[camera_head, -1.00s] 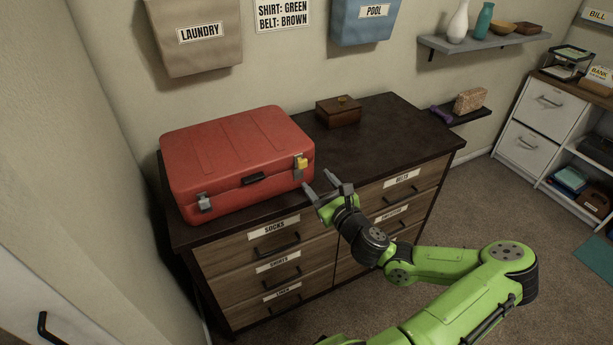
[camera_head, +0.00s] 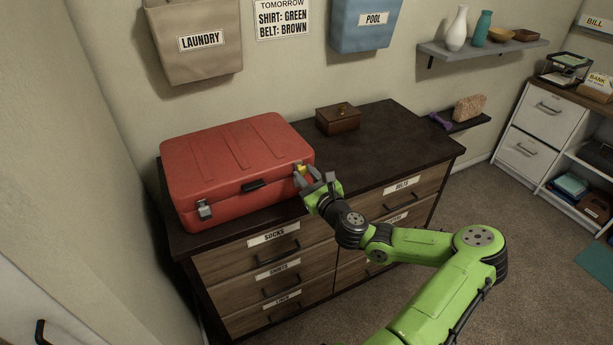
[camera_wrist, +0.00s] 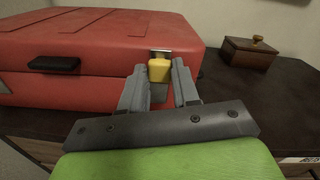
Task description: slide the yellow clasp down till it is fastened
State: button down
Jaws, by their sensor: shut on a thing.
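The red suitcase (camera_head: 225,165) lies shut on top of the dark dresser, and it fills the left of the wrist view (camera_wrist: 100,45). The yellow clasp (camera_wrist: 159,70) is on the suitcase's front near its right end, below a metal plate. It also shows as a small yellow patch in the head view (camera_head: 301,169). My gripper (camera_wrist: 159,79) has its two grey fingers on either side of the clasp and is shut on it. In the head view my gripper (camera_head: 306,180) partly hides the clasp. I cannot tell whether the clasp is fastened.
A grey latch (camera_head: 204,210) is at the suitcase's left front, and a dark handle (camera_head: 254,186) is between the latches. A small wooden box (camera_head: 338,119) stands behind to the right. The dresser top (camera_head: 390,135) is clear on the right.

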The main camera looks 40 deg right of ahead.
jog(key=shift+f+b, duration=0.5)
jog(key=shift+f, duration=0.75)
jog(key=c, duration=0.8)
grip_release()
jog(key=shift+s, duration=0.15)
jog(key=p+v, duration=0.6)
jog(key=v, duration=0.9)
jog(key=shift+s+a, duration=0.1)
jog(key=shift+s, duration=0.2)
